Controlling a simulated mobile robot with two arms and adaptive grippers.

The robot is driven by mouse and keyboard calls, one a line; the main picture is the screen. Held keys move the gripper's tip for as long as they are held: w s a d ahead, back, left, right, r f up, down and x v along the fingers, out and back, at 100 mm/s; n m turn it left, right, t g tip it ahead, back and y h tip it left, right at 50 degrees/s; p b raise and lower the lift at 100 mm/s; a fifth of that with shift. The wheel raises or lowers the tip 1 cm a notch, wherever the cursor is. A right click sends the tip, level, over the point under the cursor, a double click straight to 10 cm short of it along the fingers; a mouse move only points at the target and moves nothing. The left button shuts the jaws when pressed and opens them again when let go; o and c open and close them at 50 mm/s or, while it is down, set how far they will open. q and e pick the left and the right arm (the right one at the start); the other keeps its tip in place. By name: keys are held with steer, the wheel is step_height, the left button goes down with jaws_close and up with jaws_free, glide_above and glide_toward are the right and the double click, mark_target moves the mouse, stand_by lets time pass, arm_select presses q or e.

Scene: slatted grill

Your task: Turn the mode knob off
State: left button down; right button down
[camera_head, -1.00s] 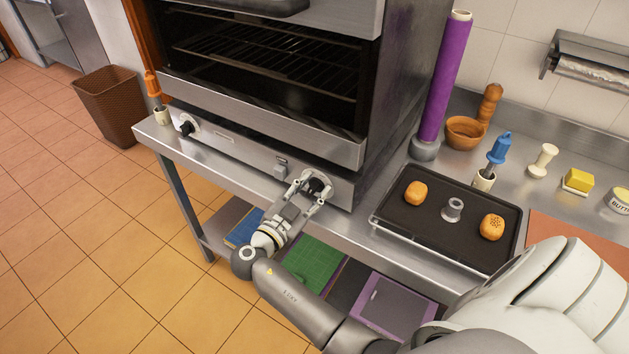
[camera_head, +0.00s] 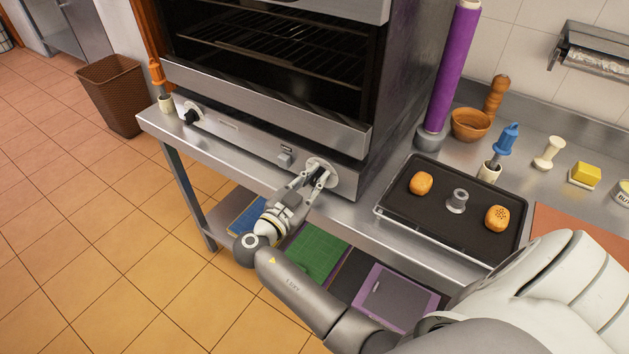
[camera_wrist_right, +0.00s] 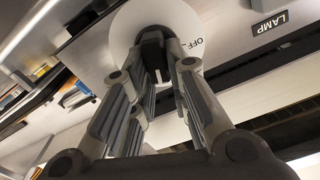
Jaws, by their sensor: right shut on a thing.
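The grill's front panel (camera_head: 245,139) carries two dark knobs. The right-hand knob, mostly hidden in the head view, sits on a round pale dial (camera_head: 331,169). In the right wrist view, the black knob (camera_wrist_right: 152,46) stands at the middle of the white dial (camera_wrist_right: 125,30), with the word OFF at the dial's right edge. My right gripper (camera_head: 317,180) is at this dial, its fingers shut on the knob from either side; it also fills the right wrist view (camera_wrist_right: 158,62). The left-hand knob (camera_head: 191,116) is untouched by any gripper. My left gripper is out of view.
A switch (camera_head: 285,158) sits just left of the held knob, with a LAMP label (camera_wrist_right: 269,23) in the wrist view. A black tray (camera_head: 440,214) with two buns stands on the counter to the right. Coloured boards (camera_head: 316,254) lie on the shelf below.

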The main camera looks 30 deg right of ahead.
steer(key=shift+w+f+n+b, duration=0.1)
steer(key=shift+f+n+b, duration=0.05)
steer(key=shift+n+b, duration=0.9)
steer(key=shift+w+a+n+b, duration=0.1)
steer(key=shift+n+b, duration=0.3)
steer(key=shift+n, duration=0.45)
steer(key=shift+w+n+b, duration=0.1)
steer(key=shift+n+b, duration=0.3)
steer(key=shift+n, duration=0.6)
steer(key=n, duration=0.2)
steer(key=shift+w+a+n+b, duration=0.1)
steer(key=shift+w+n+b, duration=0.1)
steer(key=shift+n+b, duration=0.15)
steer(key=n, duration=0.3)
steer(key=shift+w+a+n, duration=0.1)
steer(key=shift+w+n, duration=0.05)
steer(key=shift+n, duration=0.2)
steer(key=n, duration=0.4)
steer(key=shift+w+f+n+p, duration=0.15)
steer(key=shift+f+n+p, duration=0.05)
steer(key=shift+n+p, duration=0.1)
